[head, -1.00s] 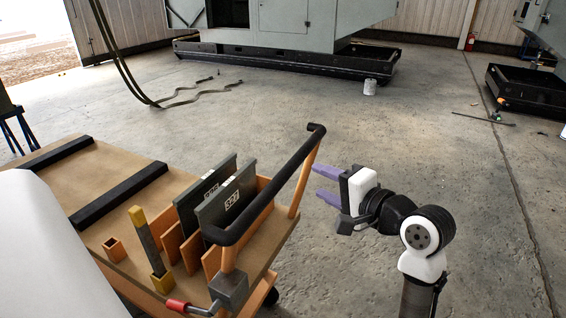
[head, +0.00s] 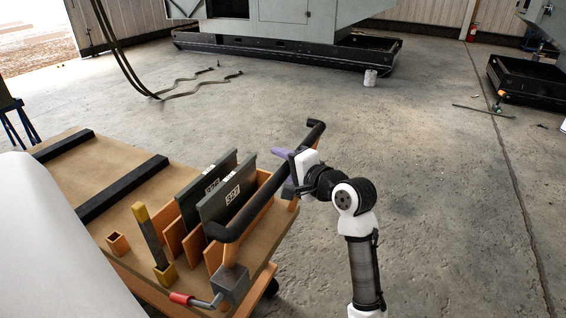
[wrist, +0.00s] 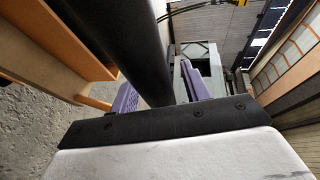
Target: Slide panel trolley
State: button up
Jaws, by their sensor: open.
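The panel trolley (head: 62,172) stands at the left in the head view, with a wooden deck and orange frame. Its black push handle (head: 258,197) runs diagonally along the near right end. In the wrist view the black handle bar (wrist: 138,45) passes between the two fingers (wrist: 160,93). Whether the fingers touch the bar cannot be told.
A yellow-topped post (head: 150,238) and a red-gripped lever (head: 190,299) are on the trolley's near side. A grey machine (head: 275,20) on a black base stands at the back, with a white can (head: 370,77) before it. The concrete floor on the right is mostly clear.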

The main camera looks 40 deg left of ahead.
jog(key=shift+c, duration=0.4)
grip_shut()
